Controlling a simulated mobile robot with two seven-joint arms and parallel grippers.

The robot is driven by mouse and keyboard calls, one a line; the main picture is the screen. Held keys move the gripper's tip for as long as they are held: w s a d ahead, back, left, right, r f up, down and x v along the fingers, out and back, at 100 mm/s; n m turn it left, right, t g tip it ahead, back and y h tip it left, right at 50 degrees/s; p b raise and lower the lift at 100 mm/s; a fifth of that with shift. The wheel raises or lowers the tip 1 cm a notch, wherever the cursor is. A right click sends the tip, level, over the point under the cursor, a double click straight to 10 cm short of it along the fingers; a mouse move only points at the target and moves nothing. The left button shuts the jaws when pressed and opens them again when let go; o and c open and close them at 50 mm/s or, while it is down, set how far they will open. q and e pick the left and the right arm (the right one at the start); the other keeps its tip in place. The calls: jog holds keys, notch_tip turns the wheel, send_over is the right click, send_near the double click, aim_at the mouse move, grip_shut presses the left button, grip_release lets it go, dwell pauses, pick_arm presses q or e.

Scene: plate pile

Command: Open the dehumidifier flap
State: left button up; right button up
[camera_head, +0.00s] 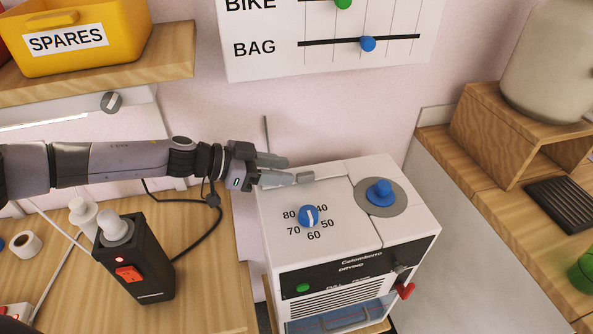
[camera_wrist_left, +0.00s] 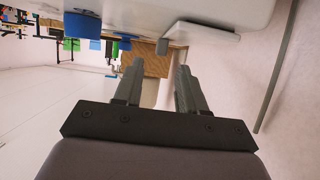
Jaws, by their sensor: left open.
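The white dehumidifier (camera_head: 330,255) stands right of centre in the head view. Its top has a numbered blue dial (camera_head: 308,216), a blue knob (camera_head: 380,191) on a grey disc, and panel seams. I cannot tell for certain which panel is the flap. My left gripper (camera_head: 290,170) is open at the top's back left edge, its fingers pointing right. In the left wrist view, nothing is between the fingers (camera_wrist_left: 156,80); a white surface with a small grey-white tab (camera_wrist_left: 208,31) lies beyond them. I cannot tell whether a finger touches the top. My right gripper is out of view.
A thin upright rod (camera_head: 267,135) stands behind the gripper. A black box with a red switch (camera_head: 130,273) and cables are on the left table. A shelf with a yellow SPARES bin (camera_head: 85,38) hangs above the arm. A wooden counter (camera_head: 470,190) is at right.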

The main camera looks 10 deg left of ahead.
aim_at(305, 173)
pick_arm(q)
jog(key=shift+x, duration=2.45)
jog(key=shift+c, duration=0.3)
grip_shut()
